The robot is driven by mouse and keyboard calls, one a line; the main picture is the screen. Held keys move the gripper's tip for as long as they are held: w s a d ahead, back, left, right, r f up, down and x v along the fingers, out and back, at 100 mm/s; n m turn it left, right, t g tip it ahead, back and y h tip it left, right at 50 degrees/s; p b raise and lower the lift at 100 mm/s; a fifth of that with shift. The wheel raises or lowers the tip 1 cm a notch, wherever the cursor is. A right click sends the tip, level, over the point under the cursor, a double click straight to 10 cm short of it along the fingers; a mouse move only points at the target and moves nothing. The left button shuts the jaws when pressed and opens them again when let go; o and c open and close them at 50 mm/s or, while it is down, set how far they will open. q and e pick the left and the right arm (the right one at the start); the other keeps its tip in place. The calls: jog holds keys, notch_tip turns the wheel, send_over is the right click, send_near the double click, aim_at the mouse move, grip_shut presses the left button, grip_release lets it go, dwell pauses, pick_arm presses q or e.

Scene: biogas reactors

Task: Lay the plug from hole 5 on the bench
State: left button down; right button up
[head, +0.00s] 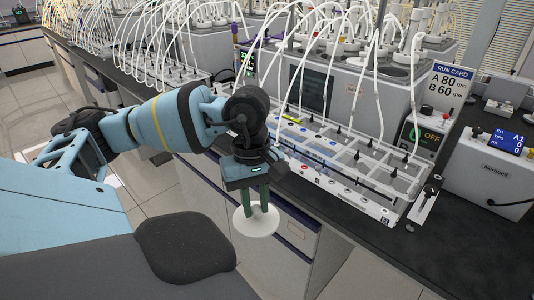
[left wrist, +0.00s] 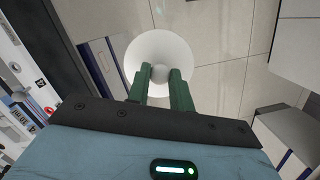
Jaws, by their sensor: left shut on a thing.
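My left gripper (head: 257,207) is shut on a white plug (head: 244,226), a round disc with a small knob. In the left wrist view the plug (left wrist: 152,48) shows as a wide white disc, its knob between the green fingertips (left wrist: 160,75). The gripper points down and holds the plug in the air in front of the bench, over the drawer fronts and floor. The dark bench top (head: 455,245) lies behind and to the right of it. Hole 5 cannot be made out. My right gripper is not in view.
A clear-and-white rack (head: 385,170) with several tubes stands along the bench's front edge. A grey unit (head: 350,95) is behind it, a run card (head: 450,83) and a white instrument (head: 490,170) to the right. Bare bench top lies at the front right.

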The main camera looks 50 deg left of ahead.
pick_arm(q)
jog(key=w+d+f+m, duration=0.1)
jog(key=d+f+m, duration=0.1)
jog(key=d+m, duration=0.4)
jog(key=d+f+m+g+y, duration=0.1)
jog(key=d+f+m, duration=0.2)
jog(key=d+m, duration=0.4)
jog(key=shift+w+d+f+m+y, duration=0.3)
jog(key=shift+w+f+m, duration=0.1)
jog(key=shift+m, duration=0.3)
jog(key=shift+d, duration=0.1)
